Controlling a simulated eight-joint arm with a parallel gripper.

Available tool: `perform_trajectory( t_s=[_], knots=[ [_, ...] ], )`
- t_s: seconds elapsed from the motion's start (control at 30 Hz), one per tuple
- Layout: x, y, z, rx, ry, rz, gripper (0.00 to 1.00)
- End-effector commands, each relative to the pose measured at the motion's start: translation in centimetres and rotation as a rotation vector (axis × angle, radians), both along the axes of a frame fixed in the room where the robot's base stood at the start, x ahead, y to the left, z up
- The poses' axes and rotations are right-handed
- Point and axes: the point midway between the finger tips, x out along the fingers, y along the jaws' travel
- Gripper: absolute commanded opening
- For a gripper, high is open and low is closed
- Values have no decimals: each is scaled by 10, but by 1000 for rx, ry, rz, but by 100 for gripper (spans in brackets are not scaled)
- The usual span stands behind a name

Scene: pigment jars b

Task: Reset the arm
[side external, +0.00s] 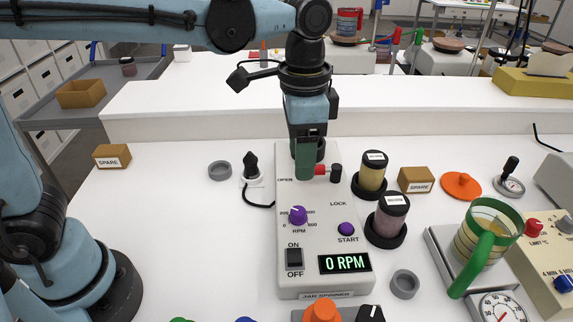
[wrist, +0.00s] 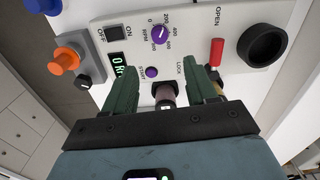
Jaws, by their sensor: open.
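My gripper (side external: 306,165) hangs from above over the upper part of the white jar spinner (side external: 325,287), with its green fingers pointing down. In the wrist view the fingers (wrist: 164,72) are apart with nothing held between them. The red lever (side external: 321,170) of the spinner is just right of the fingers in the side view, and it shows in the wrist view (wrist: 217,52). The black jar socket (wrist: 265,46) is empty in the wrist view and mostly hidden behind the fingers in the side view. The display (side external: 345,263) reads 0 RPM.
A yellow jar (side external: 373,172) and a mauve jar (side external: 391,214) stand in black rings right of the spinner. A green-handled mug (side external: 487,240) is farther right. Brown SPARE blocks (side external: 112,156) and (side external: 416,180) lie on the table. The table left of the spinner is mostly clear.

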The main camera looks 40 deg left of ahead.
Motion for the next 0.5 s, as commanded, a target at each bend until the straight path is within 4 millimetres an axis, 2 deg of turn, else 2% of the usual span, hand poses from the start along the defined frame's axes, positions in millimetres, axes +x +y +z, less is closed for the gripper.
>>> perform_trajectory(
  t_s=[0.17,0.5],
  knots=[
    [-4,20,1,-24,-55,75,57],
    [-30,100,-12,-133,-332,414,57]
  ],
)
